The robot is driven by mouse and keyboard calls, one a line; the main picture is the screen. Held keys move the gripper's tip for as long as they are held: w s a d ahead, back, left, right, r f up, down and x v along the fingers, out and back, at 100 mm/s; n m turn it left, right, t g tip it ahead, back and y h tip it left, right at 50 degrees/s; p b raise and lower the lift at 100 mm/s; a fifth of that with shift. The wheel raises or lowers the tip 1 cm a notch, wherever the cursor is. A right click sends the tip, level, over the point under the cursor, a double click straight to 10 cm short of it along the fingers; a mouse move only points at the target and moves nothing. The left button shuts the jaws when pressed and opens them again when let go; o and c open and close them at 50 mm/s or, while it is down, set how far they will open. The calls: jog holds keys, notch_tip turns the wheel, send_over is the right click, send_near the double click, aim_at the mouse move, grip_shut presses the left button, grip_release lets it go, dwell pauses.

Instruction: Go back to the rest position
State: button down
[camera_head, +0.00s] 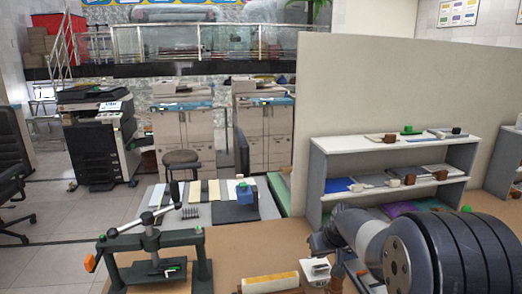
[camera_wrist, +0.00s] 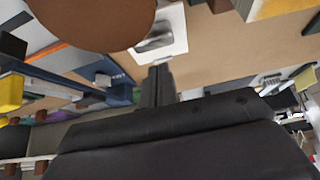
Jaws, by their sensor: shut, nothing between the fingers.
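My gripper (camera_wrist: 160,68) shows in the wrist view as narrow dark fingers, shut together with nothing between them. In the wrist view the fingers point at a brown table top (camera_wrist: 205,62), near a white item (camera_wrist: 172,35) with a grey part on it. In the head view my grey arm fills the lower right, in front of a grey shelf unit. The fingertips cannot be made out clearly there.
A dark green press-like frame (camera_head: 150,241) with a lever stands at the front left of the table. A white device (camera_head: 315,268) and a yellow-topped block (camera_head: 270,283) sit near my arm. The shelf unit (camera_head: 315,185) holds small items. Copiers (camera_head: 183,128) stand behind; floor is open at left.

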jog(key=shift+w+r+g+p, duration=0.4)
jog(key=shift+r+g+p, duration=0.15)
jog(key=shift+p, duration=1.1)
jog(key=shift+w+r, duration=0.2)
jog(key=w+a+r+v, duration=0.1)
jog(key=w+v, duration=0.1)
jog(key=v, duration=0.9)
jog(key=shift+d+f+b, duration=0.1)
jog(key=shift+f+b, duration=0.05)
jog(key=shift+b, duration=0.15)
